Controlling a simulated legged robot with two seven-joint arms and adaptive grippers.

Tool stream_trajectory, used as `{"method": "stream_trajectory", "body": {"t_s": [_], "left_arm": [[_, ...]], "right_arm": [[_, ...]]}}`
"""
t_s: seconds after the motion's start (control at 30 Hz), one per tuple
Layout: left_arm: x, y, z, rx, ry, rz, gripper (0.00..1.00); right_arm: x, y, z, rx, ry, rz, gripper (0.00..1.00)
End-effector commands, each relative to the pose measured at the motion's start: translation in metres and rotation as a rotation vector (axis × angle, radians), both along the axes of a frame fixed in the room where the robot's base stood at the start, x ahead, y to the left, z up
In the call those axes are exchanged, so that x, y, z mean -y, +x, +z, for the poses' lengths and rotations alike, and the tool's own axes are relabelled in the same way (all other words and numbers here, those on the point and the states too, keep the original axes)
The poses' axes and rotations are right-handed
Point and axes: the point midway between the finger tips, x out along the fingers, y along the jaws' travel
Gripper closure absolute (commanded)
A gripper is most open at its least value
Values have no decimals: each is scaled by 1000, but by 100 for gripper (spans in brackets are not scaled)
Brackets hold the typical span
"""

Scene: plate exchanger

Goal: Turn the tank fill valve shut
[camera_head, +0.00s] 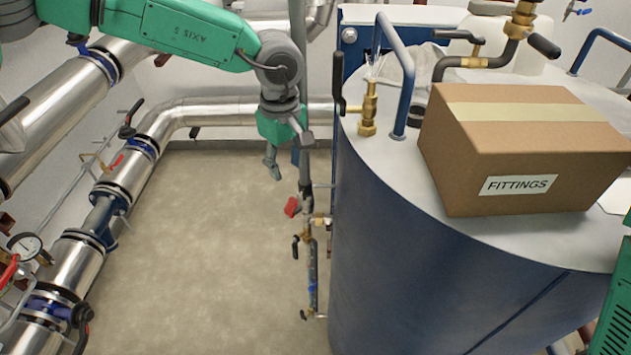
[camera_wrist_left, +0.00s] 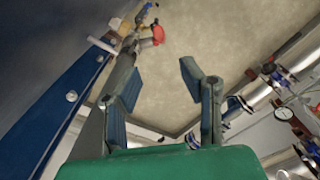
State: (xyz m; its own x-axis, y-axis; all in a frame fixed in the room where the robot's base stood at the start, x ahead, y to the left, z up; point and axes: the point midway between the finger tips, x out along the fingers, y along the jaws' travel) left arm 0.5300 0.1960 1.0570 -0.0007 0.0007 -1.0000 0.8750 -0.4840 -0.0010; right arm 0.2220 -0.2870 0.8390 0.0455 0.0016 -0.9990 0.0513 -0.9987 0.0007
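The tank (camera_head: 440,270) is a large blue cylinder with a light top, at the right of the head view. A brass valve (camera_head: 368,108) stands on the top's left edge, with a black lever (camera_head: 339,88) upright beside it. More brass valve parts with black levers (camera_head: 543,46) sit on piping at the back of the top. I cannot tell which is the fill valve. My left gripper (camera_head: 287,165) hangs left of the tank, below its top and apart from these valves. In the left wrist view its fingers (camera_wrist_left: 162,86) are spread with nothing between them. My right gripper is not in view.
A cardboard box labelled FITTINGS (camera_head: 530,145) and a bent blue handrail (camera_head: 405,75) stand on the tank top. A thin vertical pipe with small valves (camera_head: 312,265) and a red handle (camera_head: 291,206) is beside the tank. Silver pipes (camera_head: 75,270) line the left. The floor between is clear.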

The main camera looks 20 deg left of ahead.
Motion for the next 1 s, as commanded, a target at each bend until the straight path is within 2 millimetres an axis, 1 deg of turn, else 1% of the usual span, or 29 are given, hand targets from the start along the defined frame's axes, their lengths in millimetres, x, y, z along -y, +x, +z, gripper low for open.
{"method": "stream_trajectory", "body": {"t_s": [0.07,0.17,0.27,0.5,0.63,0.8,1.0], "left_arm": [[3,0,-3,-6,-5,2,65],[7,0,-17,-9,2,0,65],[10,1,-37,-11,6,-1,65],[13,1,-88,-8,10,-1,65],[11,0,-111,-8,7,-1,65],[8,1,-130,-7,6,0,65],[8,2,-137,-4,5,0,65]], "right_arm": [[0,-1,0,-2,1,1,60],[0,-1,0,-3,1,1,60],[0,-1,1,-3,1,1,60],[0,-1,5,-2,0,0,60],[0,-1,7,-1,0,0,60],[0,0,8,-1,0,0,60],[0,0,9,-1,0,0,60]]}}
